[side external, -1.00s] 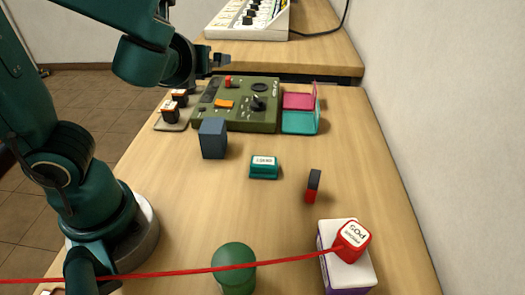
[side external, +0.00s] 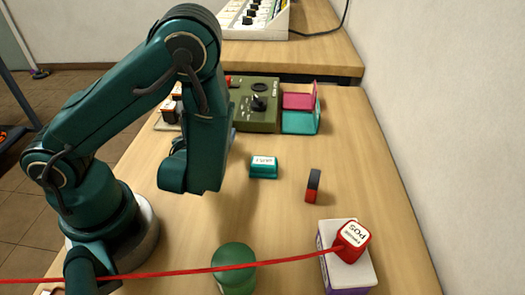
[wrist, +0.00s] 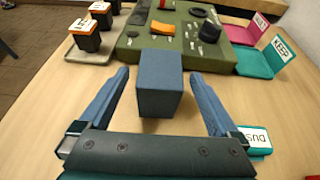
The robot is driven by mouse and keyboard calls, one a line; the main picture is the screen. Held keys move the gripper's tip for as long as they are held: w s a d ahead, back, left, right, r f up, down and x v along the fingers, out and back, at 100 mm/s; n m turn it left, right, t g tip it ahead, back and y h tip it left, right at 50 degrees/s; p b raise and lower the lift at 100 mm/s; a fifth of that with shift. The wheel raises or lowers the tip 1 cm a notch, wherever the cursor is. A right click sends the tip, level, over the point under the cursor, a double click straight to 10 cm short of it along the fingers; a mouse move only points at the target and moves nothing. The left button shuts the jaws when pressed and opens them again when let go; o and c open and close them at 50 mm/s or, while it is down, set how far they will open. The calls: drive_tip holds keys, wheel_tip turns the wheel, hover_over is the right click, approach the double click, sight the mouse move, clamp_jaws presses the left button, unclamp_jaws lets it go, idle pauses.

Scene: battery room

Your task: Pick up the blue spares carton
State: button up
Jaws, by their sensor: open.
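The blue spares carton (wrist: 160,88) stands upright on the wooden table in the wrist view. My gripper (wrist: 159,75) is open, with one blue-grey finger to the left of the carton and one to the right. Table shows between the carton and each finger, so neither appears to touch it. In the side external view, my arm hides the carton and most of the gripper.
A green control panel (side external: 258,108) stands behind the carton. Pink and teal trays (side external: 301,121) are right of it. Orange-and-black blocks (wrist: 85,36) stand at left.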

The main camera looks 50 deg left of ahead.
drive_tip(key=shift+f, duration=0.6)
drive_tip(key=shift+x, duration=2.6)
clamp_jaws()
drive_tip(key=shift+r, duration=0.2)
